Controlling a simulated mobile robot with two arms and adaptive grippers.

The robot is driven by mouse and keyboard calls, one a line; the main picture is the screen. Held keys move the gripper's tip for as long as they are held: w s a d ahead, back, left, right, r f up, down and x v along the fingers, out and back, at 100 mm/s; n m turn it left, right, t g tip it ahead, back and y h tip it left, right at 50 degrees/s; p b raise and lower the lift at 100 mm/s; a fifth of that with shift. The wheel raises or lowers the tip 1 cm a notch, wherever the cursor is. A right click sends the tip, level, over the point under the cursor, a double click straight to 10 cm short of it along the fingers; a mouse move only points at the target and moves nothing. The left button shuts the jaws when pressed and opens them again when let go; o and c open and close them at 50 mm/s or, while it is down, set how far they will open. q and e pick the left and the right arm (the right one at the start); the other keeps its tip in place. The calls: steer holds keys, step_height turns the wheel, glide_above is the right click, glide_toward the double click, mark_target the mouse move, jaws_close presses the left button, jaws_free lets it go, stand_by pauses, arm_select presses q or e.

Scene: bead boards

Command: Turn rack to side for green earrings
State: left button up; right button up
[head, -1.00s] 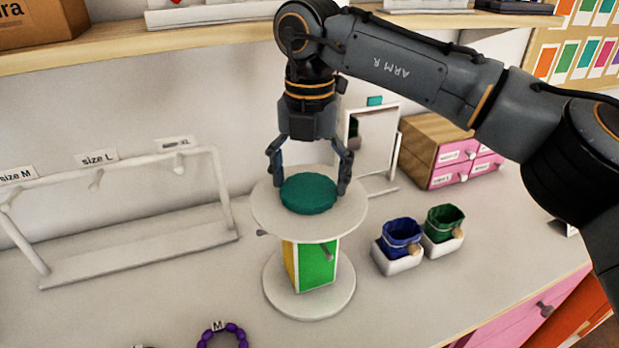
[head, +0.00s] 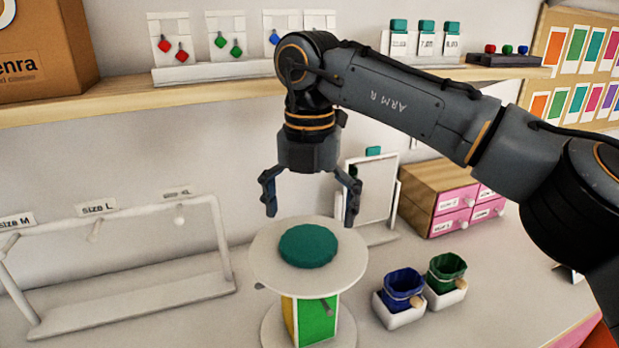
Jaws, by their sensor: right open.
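The rack (head: 262,262) is a white round stand on the table, with a teal knob (head: 308,245) on its top disc. Below the disc is a block with a green side (head: 317,318) facing front right and a yellow side (head: 288,312) at its left. A small peg sticks out near the top of the green side. My right gripper (head: 311,213) is open and empty above the knob, its fingers apart and clear of it. Green earrings (head: 229,45) hang on a white card on the shelf. My left gripper is out of view.
A wooden shelf (head: 180,98) runs behind my right arm, with red and blue earrings on cards too. A white bar stand (head: 130,290) is at left. A mirror (head: 370,190), pink-drawer box (head: 455,222), blue pouch (head: 402,284) and green pouch (head: 446,268) are at right.

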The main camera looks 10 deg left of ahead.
step_height(320, 180, up, 9)
stand_by(0.3)
steer(key=shift+f, duration=0.1)
